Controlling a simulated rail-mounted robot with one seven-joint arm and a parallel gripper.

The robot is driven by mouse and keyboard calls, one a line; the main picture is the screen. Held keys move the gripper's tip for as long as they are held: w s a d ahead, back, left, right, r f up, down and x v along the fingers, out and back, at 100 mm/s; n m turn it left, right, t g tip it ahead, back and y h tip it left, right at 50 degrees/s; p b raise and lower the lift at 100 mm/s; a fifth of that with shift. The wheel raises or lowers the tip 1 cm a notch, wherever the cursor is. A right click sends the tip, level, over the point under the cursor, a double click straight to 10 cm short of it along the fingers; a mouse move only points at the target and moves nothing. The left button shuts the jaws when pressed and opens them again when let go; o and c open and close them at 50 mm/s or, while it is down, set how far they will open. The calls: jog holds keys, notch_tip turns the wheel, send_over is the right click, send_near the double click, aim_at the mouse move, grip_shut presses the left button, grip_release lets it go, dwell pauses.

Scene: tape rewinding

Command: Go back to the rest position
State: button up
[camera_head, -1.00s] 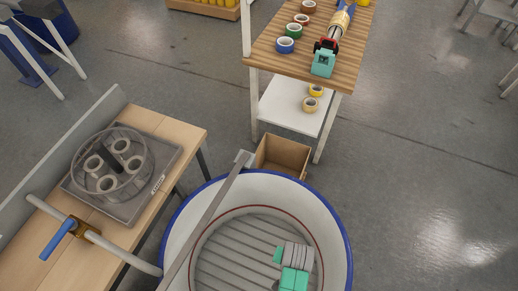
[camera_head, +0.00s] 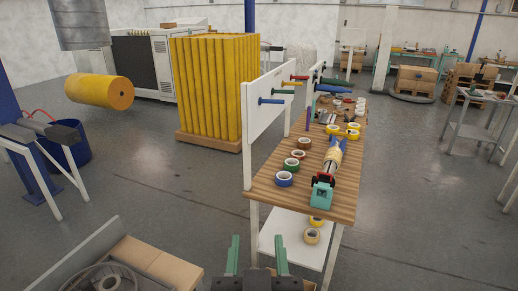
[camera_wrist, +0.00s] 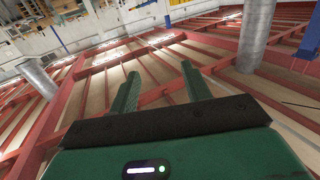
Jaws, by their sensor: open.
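My gripper (camera_head: 258,256) shows at the bottom middle of the head view, its two green fingers pointing up and spread apart. It is open with nothing between the fingers. In the wrist view the gripper (camera_wrist: 159,80) is also open and empty, facing the red-beamed ceiling. In the head view it is in front of the wooden workbench (camera_head: 265,185), apart from it as far as I can tell.
On the bench are tape rolls, including a blue one (camera_head: 284,179), and a teal tape dispenser (camera_head: 321,195). A lower white shelf (camera_head: 285,243) holds yellow rolls. A side table (camera_head: 150,262) stands at lower left. Open floor lies at right (camera_head: 420,220).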

jog(key=s+r+t+b, duration=0.7)
jog(key=s+r+b, duration=0.1)
jog(key=s, duration=0.2)
notch_tip(320, 180, up, 30)
jog(key=p, duration=3)
jog(key=shift+w, duration=0.25)
jog(key=shift+s, duration=0.1)
